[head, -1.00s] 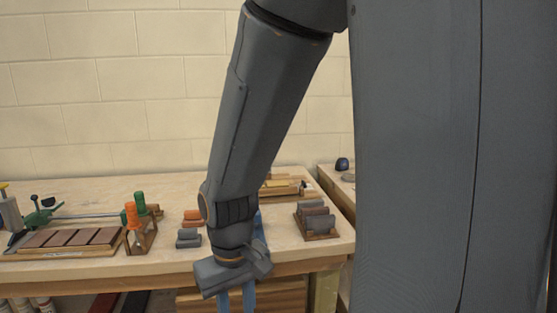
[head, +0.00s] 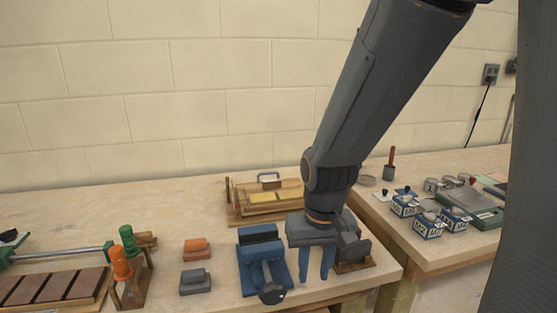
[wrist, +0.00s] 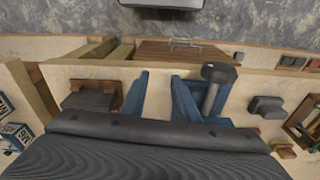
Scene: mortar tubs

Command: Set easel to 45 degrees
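No object is plainly marked as an easel, and I cannot tell which thing the task means. A blue stand (head: 262,258) with a dark knob at its front sits near the table's front edge. A wooden frame (head: 236,218) with a dark handle and yellow pieces stands behind it. My gripper (head: 315,264) points down just right of the blue stand, its two blue fingers apart. In the wrist view my gripper (wrist: 160,98) shows a clear gap with nothing held. The dark knob (wrist: 221,73) shows beside the right finger there.
Orange (head: 196,250) and grey (head: 195,282) blocks lie left of the blue stand. Orange and green handles (head: 126,254) stand further left. A right-hand table (head: 440,262) holds small labelled tubs (head: 405,205).

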